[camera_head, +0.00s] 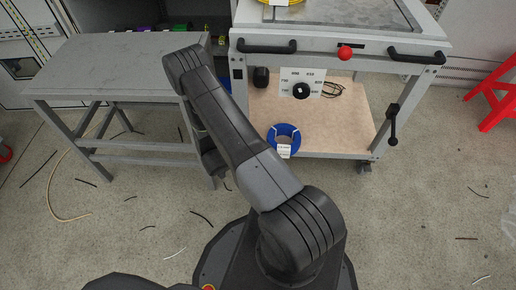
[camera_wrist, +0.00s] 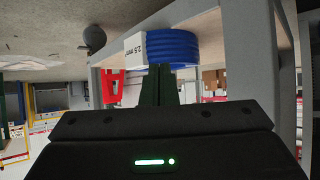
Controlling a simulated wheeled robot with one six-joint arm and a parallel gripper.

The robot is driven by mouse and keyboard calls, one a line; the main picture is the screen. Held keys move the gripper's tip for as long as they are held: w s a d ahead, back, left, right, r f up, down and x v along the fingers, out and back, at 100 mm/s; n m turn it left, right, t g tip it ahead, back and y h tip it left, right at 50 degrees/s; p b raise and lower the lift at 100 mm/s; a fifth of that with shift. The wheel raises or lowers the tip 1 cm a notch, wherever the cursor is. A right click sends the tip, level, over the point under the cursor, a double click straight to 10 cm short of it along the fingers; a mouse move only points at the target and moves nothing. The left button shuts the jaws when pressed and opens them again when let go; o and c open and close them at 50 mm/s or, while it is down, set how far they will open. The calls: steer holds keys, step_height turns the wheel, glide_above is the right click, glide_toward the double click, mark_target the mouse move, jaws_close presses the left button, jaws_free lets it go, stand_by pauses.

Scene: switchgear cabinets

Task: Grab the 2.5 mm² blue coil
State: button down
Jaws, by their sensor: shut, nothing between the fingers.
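The blue coil (camera_head: 272,139) lies flat on the lower wooden shelf of the grey cart, near its front left edge. It has a white tag (camera_head: 284,151) at its front. In the wrist view the coil (camera_wrist: 172,48) is seen edge-on, just beyond the fingertips, its tag (camera_wrist: 135,55) reading 2.5 mm. My gripper (camera_wrist: 158,84) is shut and empty, its fingers pointing towards the coil. Whether the fingertips touch the coil cannot be told. In the head view my arm hides most of the gripper, to the left of the coil.
The cart's lower shelf (camera_head: 340,125) also holds a black device with a dial plate (camera_head: 301,83) and a dark cable (camera_head: 333,90). A grey table (camera_head: 110,65) stands left of the cart. Cart legs frame the shelf. A red stool (camera_head: 495,100) stands far right. Wire scraps litter the floor.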

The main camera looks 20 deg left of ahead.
mark_target(272, 143)
steer(key=w+d, duration=0.1)
steer(key=w, duration=0.2)
steer(key=w+d+b, duration=0.1)
steer(key=w+d, duration=0.1)
steer(key=w, duration=0.1)
steer(key=w+d+b, duration=0.1)
steer(key=w+d, duration=0.1)
steer(key=w, duration=0.1)
steer(key=shift+w+d+f, duration=0.25)
steer(key=shift+w+f, duration=0.05)
steer(key=shift+w, duration=0.1)
steer(key=shift+s+f+b, duration=0.1)
steer(key=shift+f+b, duration=0.4)
steer(key=shift+b, duration=0.1)
steer(key=shift+s+a+f, duration=0.1)
steer(key=shift+s, duration=0.05)
steer(key=s, duration=0.1)
steer(key=s+a, duration=0.1)
steer(key=shift+s+a, duration=0.3)
steer(key=shift+s, duration=0.1)
